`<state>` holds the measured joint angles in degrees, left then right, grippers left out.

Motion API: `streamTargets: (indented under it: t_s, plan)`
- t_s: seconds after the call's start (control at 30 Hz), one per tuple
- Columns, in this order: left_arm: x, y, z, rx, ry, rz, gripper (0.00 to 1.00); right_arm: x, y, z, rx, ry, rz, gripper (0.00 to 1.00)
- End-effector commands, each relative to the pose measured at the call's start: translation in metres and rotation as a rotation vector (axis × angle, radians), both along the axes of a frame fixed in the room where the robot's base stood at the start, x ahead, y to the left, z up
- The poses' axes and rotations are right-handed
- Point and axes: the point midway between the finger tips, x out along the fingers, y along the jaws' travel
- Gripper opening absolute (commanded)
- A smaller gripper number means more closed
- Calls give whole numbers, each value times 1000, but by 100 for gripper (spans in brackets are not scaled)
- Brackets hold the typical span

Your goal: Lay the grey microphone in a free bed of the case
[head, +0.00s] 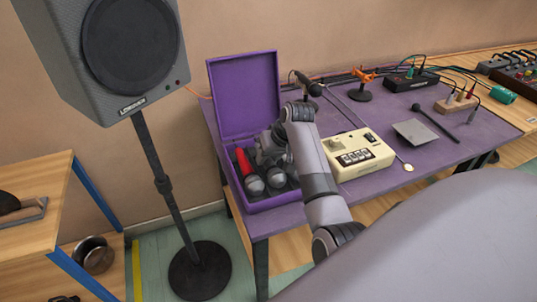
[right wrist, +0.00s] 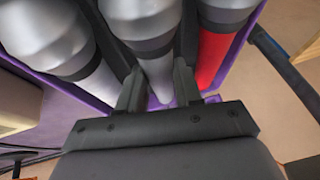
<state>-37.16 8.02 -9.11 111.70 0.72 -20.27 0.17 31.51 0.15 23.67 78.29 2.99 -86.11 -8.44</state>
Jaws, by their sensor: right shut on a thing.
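The open purple case (head: 275,203) stands at the left end of the purple table, lid raised at the back. A red microphone (head: 243,161) lies in its left part; it also shows at the right in the right wrist view (right wrist: 213,55). Beside it is the grey microphone (head: 277,180), its silver head toward the front. My right gripper (head: 268,158) is low over the case, shut on its handle; the fingers (right wrist: 158,88) straddle it in the right wrist view. Another silver-headed microphone (right wrist: 45,30) lies on its other side there. My arm hides part of the case. My left gripper is out of view.
A cream drum machine (head: 357,154) sits just right of the case. A black microphone on a stand (head: 306,88) and an orange clip stand (head: 362,84) are behind. A grey plate (head: 413,132) lies farther right. A tall speaker (head: 130,50) stands left of the table.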

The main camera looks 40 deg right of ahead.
Motion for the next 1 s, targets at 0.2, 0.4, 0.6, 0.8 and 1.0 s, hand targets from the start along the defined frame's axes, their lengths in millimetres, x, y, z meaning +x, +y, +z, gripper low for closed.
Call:
streamTargets:
  t_s: [0.2, 0.4, 0.6, 0.8, 1.0]
  plan:
    - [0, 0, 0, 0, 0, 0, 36, 0, 0, 1, 0, -2, 0, 0]
    - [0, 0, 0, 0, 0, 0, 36, 0, -1, 0, -3, -1, -2, 64]
    - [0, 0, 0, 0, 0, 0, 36, -1, -3, 0, -7, 0, -5, 64]
    - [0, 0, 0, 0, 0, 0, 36, -2, -5, -1, -8, 3, -7, 64]
    - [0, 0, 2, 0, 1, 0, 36, -7, -7, 13, -10, 1, -8, 64]
